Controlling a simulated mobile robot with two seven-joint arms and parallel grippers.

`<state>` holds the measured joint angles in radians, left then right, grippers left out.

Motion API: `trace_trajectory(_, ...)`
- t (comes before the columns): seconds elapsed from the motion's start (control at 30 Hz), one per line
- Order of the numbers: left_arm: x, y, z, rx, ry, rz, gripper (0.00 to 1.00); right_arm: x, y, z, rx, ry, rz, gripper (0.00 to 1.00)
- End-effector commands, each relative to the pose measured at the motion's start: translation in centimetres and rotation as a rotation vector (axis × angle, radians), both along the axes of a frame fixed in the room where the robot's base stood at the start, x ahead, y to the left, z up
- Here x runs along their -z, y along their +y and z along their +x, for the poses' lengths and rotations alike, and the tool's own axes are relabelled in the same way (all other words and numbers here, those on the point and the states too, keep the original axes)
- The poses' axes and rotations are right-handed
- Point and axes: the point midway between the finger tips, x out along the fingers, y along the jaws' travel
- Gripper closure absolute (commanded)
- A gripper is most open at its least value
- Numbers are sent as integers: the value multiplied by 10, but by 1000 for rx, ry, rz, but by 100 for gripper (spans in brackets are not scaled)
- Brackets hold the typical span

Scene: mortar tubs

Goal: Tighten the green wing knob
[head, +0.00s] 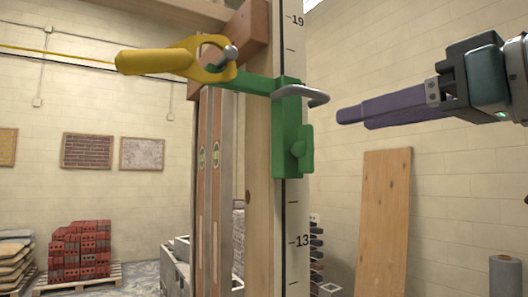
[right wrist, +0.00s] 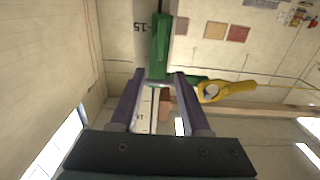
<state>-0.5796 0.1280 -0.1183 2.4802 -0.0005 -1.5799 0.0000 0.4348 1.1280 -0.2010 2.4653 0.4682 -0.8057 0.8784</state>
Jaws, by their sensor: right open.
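The green wing knob (head: 305,150) sits on the right side of a green bracket (head: 287,125), which is clamped on an upright wooden post with a numbered scale. My right gripper (head: 350,116) comes in from the right with two long purple fingers. It is open and empty, to the right of the bracket and slightly higher than the knob, apart from it. My left gripper is not in view.
A bent grey rod (head: 300,94) juts from the bracket's top toward my right gripper. A yellow-handled tool (head: 160,62) is at the end of the bracket's arm, left of the post. A wooden board (head: 384,220) leans on the back wall. Red bricks (head: 80,250) stand far left.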

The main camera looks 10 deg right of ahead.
Motion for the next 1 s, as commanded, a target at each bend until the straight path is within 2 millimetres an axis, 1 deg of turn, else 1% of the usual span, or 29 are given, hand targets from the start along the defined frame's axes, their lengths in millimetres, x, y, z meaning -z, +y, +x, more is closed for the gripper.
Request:
trace_trajectory(0.03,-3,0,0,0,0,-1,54,-4,0,2,-1,-4,5,54)
trace_trajectory(0.17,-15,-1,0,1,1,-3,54,-8,5,16,-2,-3,11,54)
trace_trajectory(0.33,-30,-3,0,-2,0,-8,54,-8,18,47,-3,-2,8,54)
trace_trajectory(0.5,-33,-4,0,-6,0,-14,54,-5,27,74,-1,-3,3,54)
trace_trajectory(0.6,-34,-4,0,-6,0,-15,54,-4,30,84,-1,-3,4,54)
trace_trajectory(0.77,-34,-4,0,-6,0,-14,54,-2,33,92,0,-3,0,54)
trace_trajectory(1.0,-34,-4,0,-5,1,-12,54,-2,34,92,-1,-2,0,54)
